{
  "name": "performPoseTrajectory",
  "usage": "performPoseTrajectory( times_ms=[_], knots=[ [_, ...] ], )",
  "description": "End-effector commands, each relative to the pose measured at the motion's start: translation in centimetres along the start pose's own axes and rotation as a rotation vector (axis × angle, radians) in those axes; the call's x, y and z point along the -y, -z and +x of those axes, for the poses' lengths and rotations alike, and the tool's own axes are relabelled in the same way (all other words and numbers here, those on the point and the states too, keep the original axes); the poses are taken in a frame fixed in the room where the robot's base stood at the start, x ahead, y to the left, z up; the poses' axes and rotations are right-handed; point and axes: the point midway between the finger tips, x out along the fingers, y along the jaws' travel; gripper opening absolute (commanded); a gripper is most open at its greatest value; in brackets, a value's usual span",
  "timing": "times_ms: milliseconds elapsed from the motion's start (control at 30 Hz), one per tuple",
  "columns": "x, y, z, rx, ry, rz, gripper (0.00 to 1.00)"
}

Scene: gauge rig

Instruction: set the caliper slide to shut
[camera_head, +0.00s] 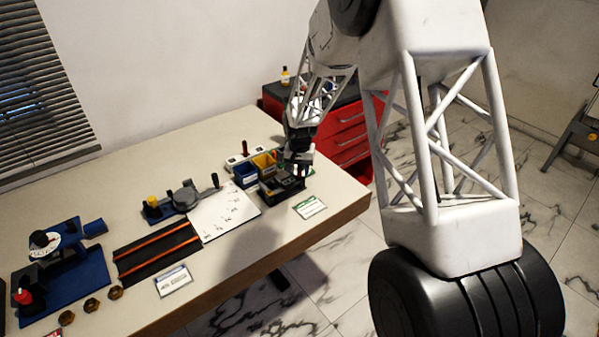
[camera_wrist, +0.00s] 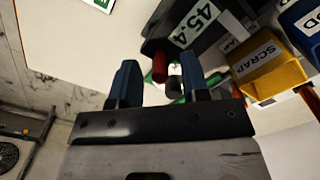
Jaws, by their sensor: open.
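A dark block with a "45.4" readout (camera_wrist: 198,25) is in the upper middle of the wrist view. A red knob (camera_wrist: 160,66) and a dark cylinder beside it show near the block's lower edge. The dark unit under my arm in the head view (camera_head: 280,187) looks like the same thing; I cannot tell for sure that it is the caliper or where its slide stands. My gripper (camera_wrist: 160,84) is open, its two blue fingers apart on either side of the red knob and dark cylinder in the picture. In the head view my gripper (camera_head: 300,168) is small and partly hidden over the unit.
A yellow SCRAP bin (camera_wrist: 257,73) and a blue bin (camera_head: 245,174) stand close beside the unit. A green-marked card (camera_head: 310,207) lies near the table edge. A white plate (camera_head: 222,217), orange-railed track (camera_head: 158,252) and blue gauge stand (camera_head: 80,289) are farther left.

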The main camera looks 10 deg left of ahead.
Motion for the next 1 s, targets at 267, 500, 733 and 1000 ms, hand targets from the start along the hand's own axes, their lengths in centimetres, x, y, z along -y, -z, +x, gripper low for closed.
performPoseTrajectory(
  times_ms=[267, 500, 733, 1000],
  knots=[
    [0.0, -0.01, 1.06, -0.001, 0.0, 0.0, 0.42],
    [-0.01, -0.02, 1.07, 0.0, 0.0, 0.0, 0.41],
    [-0.01, -0.02, 1.07, 0.0, 0.0, 0.0, 0.05],
    [0.01, -0.05, 1.06, 0.0, 0.0, 0.0, 0.0]
  ],
)
